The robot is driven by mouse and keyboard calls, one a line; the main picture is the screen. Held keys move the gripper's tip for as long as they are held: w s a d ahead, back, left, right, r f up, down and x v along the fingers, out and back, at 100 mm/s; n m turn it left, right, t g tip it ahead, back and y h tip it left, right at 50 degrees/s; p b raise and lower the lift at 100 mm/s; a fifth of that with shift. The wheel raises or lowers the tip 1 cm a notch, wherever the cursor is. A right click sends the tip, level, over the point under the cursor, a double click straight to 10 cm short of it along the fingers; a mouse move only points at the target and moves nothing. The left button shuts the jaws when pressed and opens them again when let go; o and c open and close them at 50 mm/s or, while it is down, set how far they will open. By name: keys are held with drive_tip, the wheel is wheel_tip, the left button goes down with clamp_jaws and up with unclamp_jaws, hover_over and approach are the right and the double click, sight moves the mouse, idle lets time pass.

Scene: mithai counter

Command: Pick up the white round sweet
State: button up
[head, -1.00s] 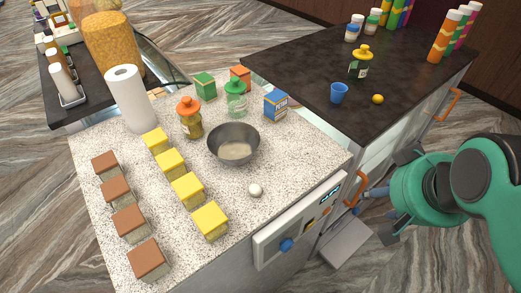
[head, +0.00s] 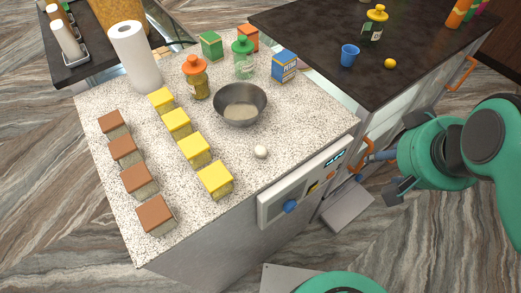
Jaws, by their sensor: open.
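The white round sweet (head: 261,152) lies on the speckled counter (head: 300,125), near its front right edge. It is in front of the metal bowl (head: 240,104) and to the right of the nearest yellow-topped block (head: 215,180). My gripper (head: 385,172) is open and empty at the right of the view, out past the counter's edge and well to the right of the sweet. Its fingers point left. Part of it is hidden behind my green arm.
Several brown-topped blocks (head: 134,181) and yellow-topped blocks stand left. Orange-lidded jar (head: 196,78), green-lidded jar (head: 243,62), blue carton (head: 285,66) and paper roll (head: 136,58) stand behind. Dark counter (head: 310,28) holds a blue cup (head: 349,54) and yellow ball (head: 390,63). A control panel (head: 303,185) fronts the speckled counter.

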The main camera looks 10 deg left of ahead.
drive_tip(key=shift+r, duration=0.1)
drive_tip(key=n+g+p, duration=0.4)
drive_tip(key=g+p, duration=0.2)
drive_tip(key=p, duration=0.6)
hover_over(261, 147)
drive_tip(key=shift+f, duration=0.4)
drive_tip(key=shift+f, duration=4.3)
drive_tip(key=shift+f, duration=0.15)
